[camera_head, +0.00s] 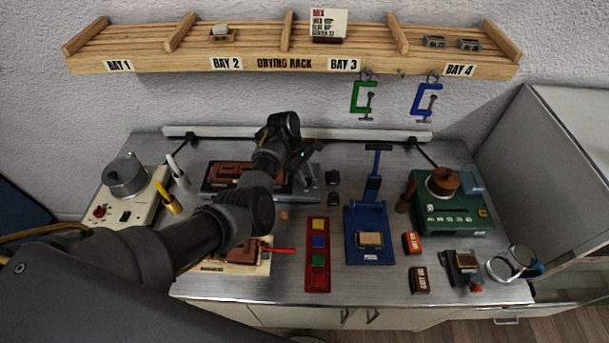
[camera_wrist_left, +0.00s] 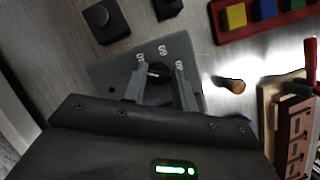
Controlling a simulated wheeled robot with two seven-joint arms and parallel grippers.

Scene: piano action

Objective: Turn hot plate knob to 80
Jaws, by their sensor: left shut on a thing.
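The hot plate is the long dark unit (camera_head: 215,187) in the middle left of the bench, with a brown piece on it. Its grey control panel (camera_wrist_left: 110,75) shows in the left wrist view, with several small pale number labels around a round black knob (camera_wrist_left: 159,92). The labels are too blurred to read surely. My left gripper (camera_wrist_left: 160,72) is over the panel with one finger on each side of the knob, shut on it. A small pale mark shows at the knob's edge between the fingers. In the head view my left gripper (camera_head: 304,160) and arm hide the knob.
Two black blocks (camera_wrist_left: 105,20) lie beside the panel. A small orange-brown piece (camera_wrist_left: 232,85) and a red tray (camera_head: 317,283) of coloured blocks are near. A blue stand (camera_head: 370,252) and green unit (camera_head: 440,215) are to the right. A cream unit (camera_head: 112,205) is at the left.

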